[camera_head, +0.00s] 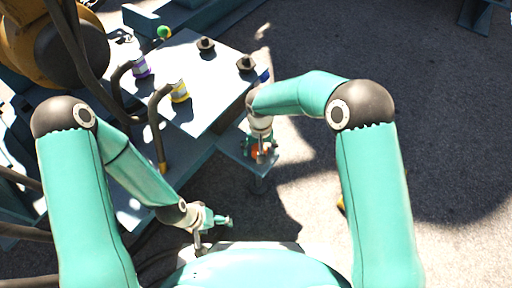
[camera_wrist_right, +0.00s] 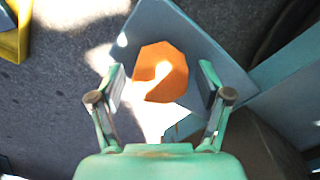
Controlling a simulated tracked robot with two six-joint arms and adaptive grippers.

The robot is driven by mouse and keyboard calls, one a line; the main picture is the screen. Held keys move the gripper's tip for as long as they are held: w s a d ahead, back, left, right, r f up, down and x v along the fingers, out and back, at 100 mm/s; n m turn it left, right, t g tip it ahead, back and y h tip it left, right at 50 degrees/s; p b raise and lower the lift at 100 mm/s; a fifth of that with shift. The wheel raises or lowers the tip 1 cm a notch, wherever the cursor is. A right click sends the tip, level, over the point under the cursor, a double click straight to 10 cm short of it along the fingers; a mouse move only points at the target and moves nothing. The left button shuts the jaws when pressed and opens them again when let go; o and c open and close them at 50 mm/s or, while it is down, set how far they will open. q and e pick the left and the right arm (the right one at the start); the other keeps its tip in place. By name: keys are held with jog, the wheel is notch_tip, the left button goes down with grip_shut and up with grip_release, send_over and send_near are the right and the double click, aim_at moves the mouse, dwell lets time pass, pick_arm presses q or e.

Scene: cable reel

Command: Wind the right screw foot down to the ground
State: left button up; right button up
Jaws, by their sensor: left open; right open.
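The right screw foot's orange knob (camera_head: 260,152) sits on a grey-blue bracket plate (camera_head: 240,163) at the corner of the stand. In the right wrist view the knob (camera_wrist_right: 165,65) is a flat, many-sided orange top, partly in bright sun. My right gripper (camera_wrist_right: 161,83) is open, with one finger on each side of the knob and a gap on both sides. In the head view the right gripper (camera_head: 261,154) hides part of the knob. The foot's lower end is shaded and hard to make out. My left gripper (camera_head: 216,221) is open and empty, low in the middle.
A pale table (camera_head: 205,75) carries two dark knobs (camera_head: 205,44) and bent dark pipes with a purple-banded (camera_head: 140,70) and a yellow-banded end (camera_head: 180,92). A green ball (camera_head: 164,32) stands behind. Open asphalt lies right. A yellow object (camera_wrist_right: 12,35) shows at the wrist view's upper left.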

jog(key=shift+r, duration=0.15)
notch_tip(320, 180, up, 12)
jog(key=shift+f, duration=0.2)
dwell(0.5)
